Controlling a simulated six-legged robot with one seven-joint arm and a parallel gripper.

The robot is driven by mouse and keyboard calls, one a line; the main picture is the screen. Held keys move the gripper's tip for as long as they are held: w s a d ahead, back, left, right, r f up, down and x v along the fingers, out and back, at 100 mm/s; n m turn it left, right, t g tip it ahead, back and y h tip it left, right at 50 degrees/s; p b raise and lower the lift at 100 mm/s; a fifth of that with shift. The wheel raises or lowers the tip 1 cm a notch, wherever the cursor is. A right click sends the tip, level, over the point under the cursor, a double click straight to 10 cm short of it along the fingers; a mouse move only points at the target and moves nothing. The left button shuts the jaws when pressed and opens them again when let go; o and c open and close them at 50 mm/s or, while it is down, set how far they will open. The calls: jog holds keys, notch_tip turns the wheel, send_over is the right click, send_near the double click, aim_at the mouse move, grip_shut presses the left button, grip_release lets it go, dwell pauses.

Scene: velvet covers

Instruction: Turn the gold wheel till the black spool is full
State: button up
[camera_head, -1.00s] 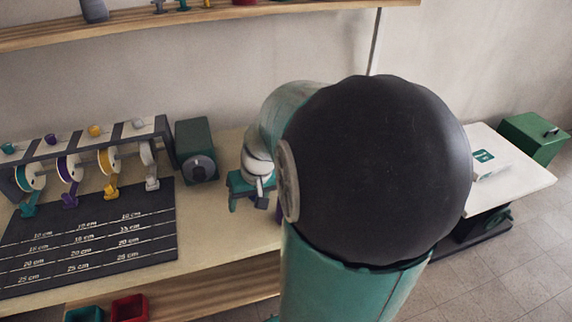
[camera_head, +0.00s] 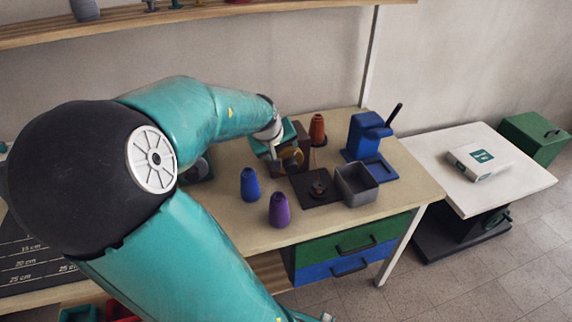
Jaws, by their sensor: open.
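The gold wheel (camera_head: 291,158) shows on a brown block on the workbench, in the head view. My gripper (camera_head: 278,146), with teal fingers, is right at the wheel from behind and partly overlaps it in the picture. It is open; I cannot tell whether a finger touches the wheel. A small black spool (camera_head: 318,189) sits on a dark base plate just right of and nearer than the wheel. How much thread is on it is too small to tell.
An orange cone (camera_head: 317,127) stands behind the plate. A grey bin (camera_head: 356,186) and a blue lever press (camera_head: 368,140) are to the right. Blue (camera_head: 250,186) and purple (camera_head: 279,211) cones stand in front. A white table (camera_head: 520,180) is at far right.

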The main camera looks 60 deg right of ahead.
aim_at(290, 164)
jog(key=shift+x, duration=6.9)
jog(key=c, duration=1)
